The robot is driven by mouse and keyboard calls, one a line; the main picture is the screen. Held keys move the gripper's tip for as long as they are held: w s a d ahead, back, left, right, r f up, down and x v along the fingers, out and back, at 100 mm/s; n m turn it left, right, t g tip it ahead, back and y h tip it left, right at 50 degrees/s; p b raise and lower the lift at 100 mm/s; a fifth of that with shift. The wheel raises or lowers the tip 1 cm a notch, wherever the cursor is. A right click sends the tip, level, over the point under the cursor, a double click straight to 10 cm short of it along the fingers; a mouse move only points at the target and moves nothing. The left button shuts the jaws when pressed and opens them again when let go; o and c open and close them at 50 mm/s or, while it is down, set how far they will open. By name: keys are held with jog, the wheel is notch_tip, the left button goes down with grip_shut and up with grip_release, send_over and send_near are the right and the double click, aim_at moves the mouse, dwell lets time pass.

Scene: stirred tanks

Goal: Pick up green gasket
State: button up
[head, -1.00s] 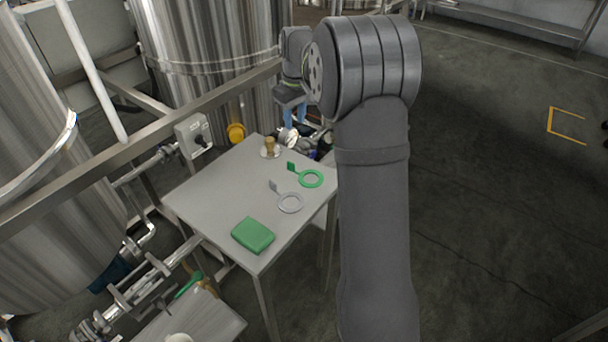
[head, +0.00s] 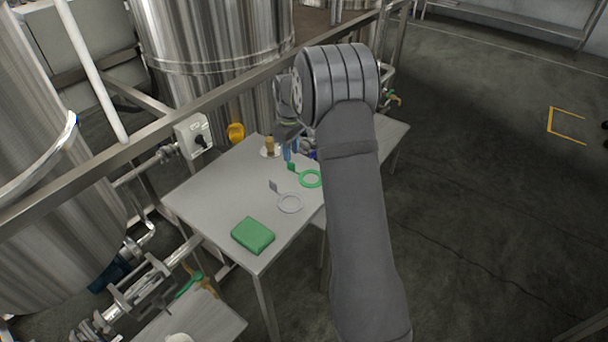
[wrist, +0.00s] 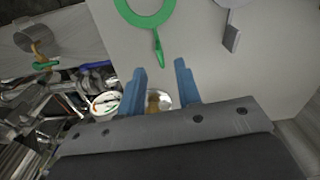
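The green gasket (head: 311,179) is a flat ring with a tab, lying on the table at its right edge. In the wrist view the gasket (wrist: 157,22) is at the top, its tab pointing down toward my gripper. My gripper (wrist: 160,72) has two blue fingers set apart with nothing between their tips. In the head view my gripper (head: 291,152) hangs over the far end of the table, close to the gasket's tab. My arm hides part of the table's right side.
A grey gasket (head: 290,203) lies beside the green one. A green pad (head: 253,235) lies at the near end of the table (head: 215,205). A brass fitting (head: 270,146) on a pale disc stands at the far edge. A steel rail and tanks are behind.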

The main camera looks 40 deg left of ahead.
aim_at(291, 167)
jog(key=shift+w+d+f, duration=0.1)
jog(key=shift+f, duration=1.3)
jog(key=shift+d+f, duration=0.1)
jog(key=shift+f, duration=1.25)
jog(key=shift+c, duration=0.4)
grip_shut()
